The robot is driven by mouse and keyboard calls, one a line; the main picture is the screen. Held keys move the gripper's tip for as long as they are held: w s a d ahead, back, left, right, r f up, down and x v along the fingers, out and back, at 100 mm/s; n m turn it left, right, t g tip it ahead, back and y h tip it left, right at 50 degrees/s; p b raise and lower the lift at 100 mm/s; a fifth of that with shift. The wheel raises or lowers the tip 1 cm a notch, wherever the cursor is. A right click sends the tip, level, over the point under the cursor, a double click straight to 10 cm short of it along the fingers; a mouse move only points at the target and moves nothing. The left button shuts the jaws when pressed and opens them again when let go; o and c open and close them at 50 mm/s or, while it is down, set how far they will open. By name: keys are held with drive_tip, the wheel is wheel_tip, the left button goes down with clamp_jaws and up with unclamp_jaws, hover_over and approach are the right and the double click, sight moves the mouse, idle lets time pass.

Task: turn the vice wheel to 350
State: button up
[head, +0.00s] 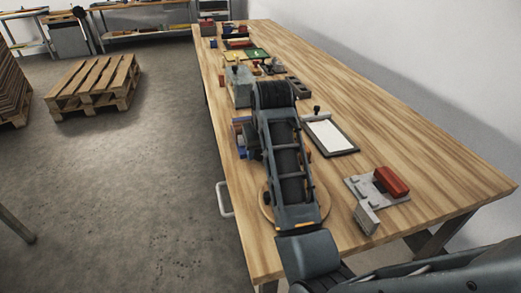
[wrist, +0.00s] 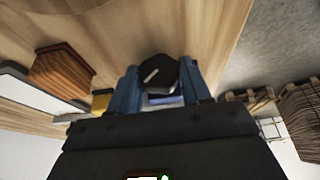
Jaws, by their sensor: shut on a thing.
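In the wrist view a dark, rounded wheel or knob (wrist: 157,72) with a pale mark sits between the two blue fingers of my gripper (wrist: 160,66). The fingers are closed against its sides. I cannot read a scale or number on it. A bluish-white part (wrist: 167,100) shows just behind it, between the fingers. In the head view my arm covers this spot, so the fingers, the wheel and most of the vice are hidden. Blue parts (head: 241,152) show at the arm's left side near the table edge; I cannot tell whether they belong to the vice.
The long wooden table (head: 420,150) holds a framed white panel (head: 329,135), a red block (head: 391,182) on a grey plate, and a grey box (head: 238,88). Several small items crowd the far end. The table's right side is clear. A pallet (head: 95,82) lies on the floor.

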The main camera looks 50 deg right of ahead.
drive_tip(key=shift+s+d+t+p, duration=0.1)
drive_tip(key=shift+t+p, duration=0.2)
drive_tip(key=shift+s+d+r+m+t+y+p, duration=0.15)
drive_tip(key=shift+m+t+y+p, duration=0.25)
drive_tip(key=shift+y, duration=0.5)
drive_tip(key=shift+d+f+t+y+p, duration=0.15)
drive_tip(key=shift+t+y+p, duration=0.3)
drive_tip(key=shift+y, duration=0.25)
drive_tip(key=shift+f+t+y+p, duration=0.1)
drive_tip(key=shift+t+y+p, duration=0.25)
drive_tip(key=shift+t+y, duration=0.3)
drive_tip(key=shift+m, duration=0.3)
drive_tip(key=o, duration=1)
drive_tip(key=shift+o, duration=0.2)
drive_tip(key=shift+f, duration=0.1)
